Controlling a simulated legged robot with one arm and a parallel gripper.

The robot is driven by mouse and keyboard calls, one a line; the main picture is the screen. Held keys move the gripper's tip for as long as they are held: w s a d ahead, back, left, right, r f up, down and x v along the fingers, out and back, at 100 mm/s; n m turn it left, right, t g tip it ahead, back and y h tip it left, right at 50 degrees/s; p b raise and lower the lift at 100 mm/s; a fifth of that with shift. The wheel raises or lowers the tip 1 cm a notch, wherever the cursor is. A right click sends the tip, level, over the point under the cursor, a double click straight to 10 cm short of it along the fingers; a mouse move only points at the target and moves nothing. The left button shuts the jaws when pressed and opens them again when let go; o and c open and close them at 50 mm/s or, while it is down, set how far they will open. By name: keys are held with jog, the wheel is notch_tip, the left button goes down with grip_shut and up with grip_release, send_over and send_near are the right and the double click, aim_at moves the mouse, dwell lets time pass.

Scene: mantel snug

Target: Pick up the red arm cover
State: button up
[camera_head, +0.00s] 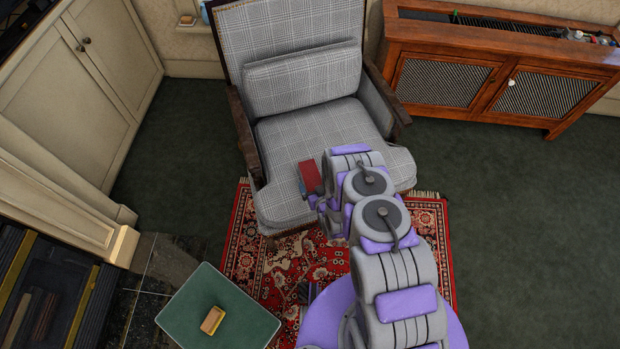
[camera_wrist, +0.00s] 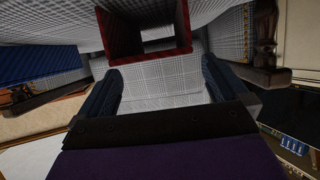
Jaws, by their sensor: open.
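The red arm cover (camera_head: 310,177) shows in the head view over the front of the grey plaid armchair's seat (camera_head: 320,135), right at the end of my arm. In the wrist view it is a dark red, hollow, box-like sleeve (camera_wrist: 186,42) at the top, with its open end facing the camera. My gripper (camera_head: 321,196) is open. In the wrist view its two dark blue fingers are spread, with a gap (camera_wrist: 162,72) between their tips showing plaid cloth. The cover lies just beyond the tips; I cannot tell whether they touch it. My arm hides part of the seat.
A green-topped table (camera_head: 180,315) with a small tan block (camera_head: 212,320) stands at lower left. A patterned red rug (camera_head: 262,262) lies under the chair. A wooden cabinet (camera_head: 497,65) stands at back right and a cream cupboard (camera_head: 75,85) at left. Green carpet on the right is clear.

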aim_at(312, 177)
jog(key=x, duration=0.1)
jog(key=b+x, duration=0.2)
jog(key=x, duration=0.1)
jog(key=shift+w+d+f, duration=0.1)
jog(key=shift+d+f, duration=0.15)
jog(key=shift+d, duration=0.05)
jog(key=shift+w+a, duration=0.1)
jog(key=shift+w, duration=0.05)
jog(key=shift+a, duration=0.25)
jog(key=shift+c, duration=0.8)
jog(key=shift+d, duration=0.25)
jog(key=c, duration=0.6)
jog(key=shift+a, duration=0.1)
jog(key=shift+c, duration=1.1)
